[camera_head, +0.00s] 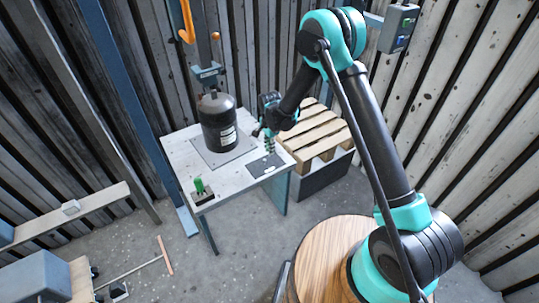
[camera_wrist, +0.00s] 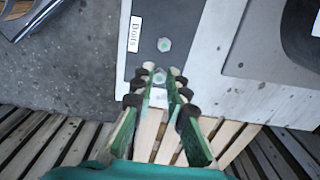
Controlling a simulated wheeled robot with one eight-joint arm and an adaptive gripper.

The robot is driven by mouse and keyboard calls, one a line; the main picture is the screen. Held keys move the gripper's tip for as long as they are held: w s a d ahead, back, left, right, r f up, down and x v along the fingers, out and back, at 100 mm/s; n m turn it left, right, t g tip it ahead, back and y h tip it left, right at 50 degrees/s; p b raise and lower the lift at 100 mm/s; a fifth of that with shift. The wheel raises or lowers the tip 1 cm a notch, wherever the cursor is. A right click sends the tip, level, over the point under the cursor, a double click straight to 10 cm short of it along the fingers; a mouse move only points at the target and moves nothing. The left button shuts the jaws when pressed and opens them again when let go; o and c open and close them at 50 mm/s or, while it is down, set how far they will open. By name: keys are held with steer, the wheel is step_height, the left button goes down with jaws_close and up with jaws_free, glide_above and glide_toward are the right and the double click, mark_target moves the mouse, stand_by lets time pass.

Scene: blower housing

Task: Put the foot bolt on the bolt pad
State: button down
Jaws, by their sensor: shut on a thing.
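The bolt pad (camera_wrist: 146,58) is a dark rectangle labelled "Bolts" on the white table; it also shows in the head view (camera_head: 257,167). One bolt (camera_wrist: 164,44) with a pale greenish head stands on the pad, ahead of my fingertips. My gripper (camera_wrist: 160,80) is shut on another pale bolt, the foot bolt (camera_wrist: 159,76), between its fingertips at the near end of the pad. In the head view my gripper (camera_head: 269,148) points down above the pad; the held bolt is too small to make out there. I cannot tell whether it touches the pad.
A black blower housing (camera_head: 218,122) stands on a grey plate on the white table (camera_head: 178,157). A green-topped item (camera_head: 200,187) sits at the table's front left corner. A wooden pallet (camera_head: 316,130) on a dark box stands close behind my gripper.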

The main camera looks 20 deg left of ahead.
steer(key=shift+f, duration=1.9)
steer(key=shift+f, duration=0.1)
steer(key=c, duration=1.5)
jaws_free()
